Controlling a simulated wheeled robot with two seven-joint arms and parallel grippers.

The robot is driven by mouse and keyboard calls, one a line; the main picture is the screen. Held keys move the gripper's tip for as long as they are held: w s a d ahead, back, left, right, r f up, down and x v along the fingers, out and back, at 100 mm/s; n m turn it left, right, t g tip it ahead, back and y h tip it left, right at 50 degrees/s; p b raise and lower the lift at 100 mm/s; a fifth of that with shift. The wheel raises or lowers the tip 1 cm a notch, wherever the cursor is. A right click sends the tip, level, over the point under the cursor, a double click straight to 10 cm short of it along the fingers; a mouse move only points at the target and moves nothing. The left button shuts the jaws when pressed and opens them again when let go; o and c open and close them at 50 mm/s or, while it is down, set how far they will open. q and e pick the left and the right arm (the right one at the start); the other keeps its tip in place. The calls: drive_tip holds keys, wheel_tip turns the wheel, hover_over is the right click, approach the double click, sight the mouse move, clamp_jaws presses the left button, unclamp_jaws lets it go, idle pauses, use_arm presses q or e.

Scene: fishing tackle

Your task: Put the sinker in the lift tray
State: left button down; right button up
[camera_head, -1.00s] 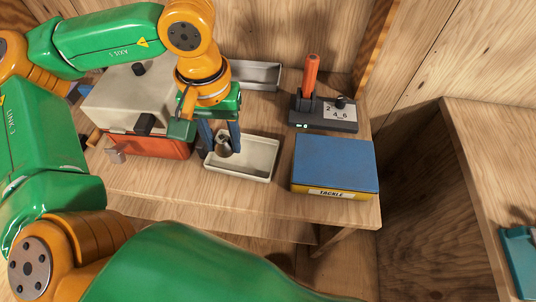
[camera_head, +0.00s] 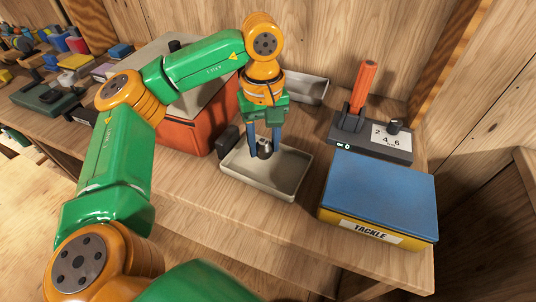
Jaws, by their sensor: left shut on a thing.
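The sinker (camera_head: 264,152) is a small dark grey metal weight. My left gripper (camera_head: 263,148) points down and is shut on it, with the sinker between its blue fingers. The sinker shows over the back part of a shallow, pale rectangular tray (camera_head: 257,186) in the middle of the bench. I cannot tell whether the sinker touches the tray floor. A second pale tray (camera_head: 312,90) lies behind, partly hidden by my left arm. Neither tray has a readable label, so I cannot tell which is the lift tray. My right gripper is not in view.
A blue-topped TACKLE box (camera_head: 380,195) stands right of the near tray. A dark device with an orange handle (camera_head: 363,87) stands behind it. A red-orange box with a pale lid (camera_head: 188,138) is to the left. Several small items crowd the far left. Bench in front of the tray is clear.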

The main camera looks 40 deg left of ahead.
sight(268, 151)
use_arm(q)
drive_tip(key=f, duration=0.2)
drive_tip(key=f+p, duration=0.1)
drive_tip(key=shift+w+d+f, duration=0.1)
drive_tip(key=shift+w+f, duration=0.25)
drive_tip(key=shift+f, duration=0.05)
drive_tip(key=shift+f+b, duration=0.3)
drive_tip(key=shift+f, duration=0.05)
drive_tip(key=shift+c, duration=2)
unclamp_jaws()
drive_tip(key=shift+r+p, duration=0.3)
drive_tip(key=shift+w+r, duration=0.1)
drive_tip(key=shift+r, duration=0.3)
wheel_tip(268, 151, up, 11)
drive_tip(key=shift+r+p, duration=0.1)
drive_tip(key=shift+p, duration=0.4)
